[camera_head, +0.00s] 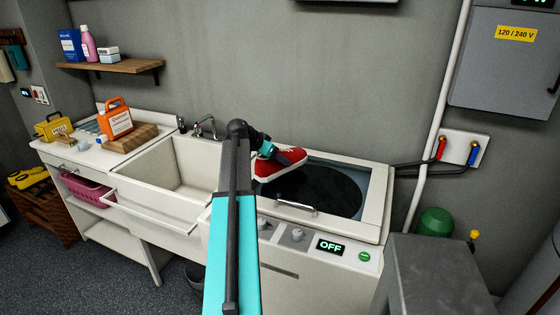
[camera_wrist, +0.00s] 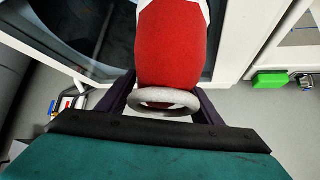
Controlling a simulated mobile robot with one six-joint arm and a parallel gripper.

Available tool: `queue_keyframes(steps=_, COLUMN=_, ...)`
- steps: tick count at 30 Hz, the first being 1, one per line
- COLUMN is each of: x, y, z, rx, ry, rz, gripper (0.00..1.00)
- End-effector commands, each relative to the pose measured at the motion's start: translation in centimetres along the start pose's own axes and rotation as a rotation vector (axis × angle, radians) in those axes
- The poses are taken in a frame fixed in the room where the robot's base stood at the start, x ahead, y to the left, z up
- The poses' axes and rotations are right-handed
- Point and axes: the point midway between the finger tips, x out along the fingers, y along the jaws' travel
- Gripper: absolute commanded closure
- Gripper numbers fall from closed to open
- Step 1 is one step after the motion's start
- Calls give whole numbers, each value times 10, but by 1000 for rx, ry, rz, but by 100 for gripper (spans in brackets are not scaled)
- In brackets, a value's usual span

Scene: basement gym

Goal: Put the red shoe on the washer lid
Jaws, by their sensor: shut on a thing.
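The red shoe (camera_head: 278,163) has a white sole edge and hangs in my gripper (camera_head: 272,153) over the left part of the washer lid. In the wrist view my gripper (camera_wrist: 166,112) is shut on the red shoe (camera_wrist: 172,45), near a grey ring-shaped part of it. The washer lid (camera_head: 375,200) is a pale frame with a dark window and a metal handle, and it is closed. In the wrist view the lid (camera_wrist: 250,40) lies beyond the shoe. I cannot tell whether the shoe touches the lid.
A white sink (camera_head: 150,182) stands left of the washer, with a faucet (camera_head: 207,127) at its back. The washer's front panel has knobs and an OFF display (camera_head: 329,247). A grey box (camera_head: 440,280) stands at the right front. The right part of the lid is clear.

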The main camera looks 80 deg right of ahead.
Motion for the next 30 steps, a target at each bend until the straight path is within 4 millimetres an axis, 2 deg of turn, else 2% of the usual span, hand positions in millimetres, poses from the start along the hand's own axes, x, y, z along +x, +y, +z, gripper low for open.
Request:
queue_keyframes(steps=3, x=11, y=-7, z=-12, rx=0, ry=0, rz=0, gripper=70)
queue_keyframes(steps=9, x=20, y=-10, z=-18, rx=-1, ry=1, rz=0, gripper=70)
queue_keyframes(steps=22, x=22, y=-10, z=-15, rx=-2, ry=1, rz=-1, gripper=70)
queue_keyframes(steps=30, x=35, y=-10, z=-1, rx=-3, ry=0, rz=0, gripper=70)
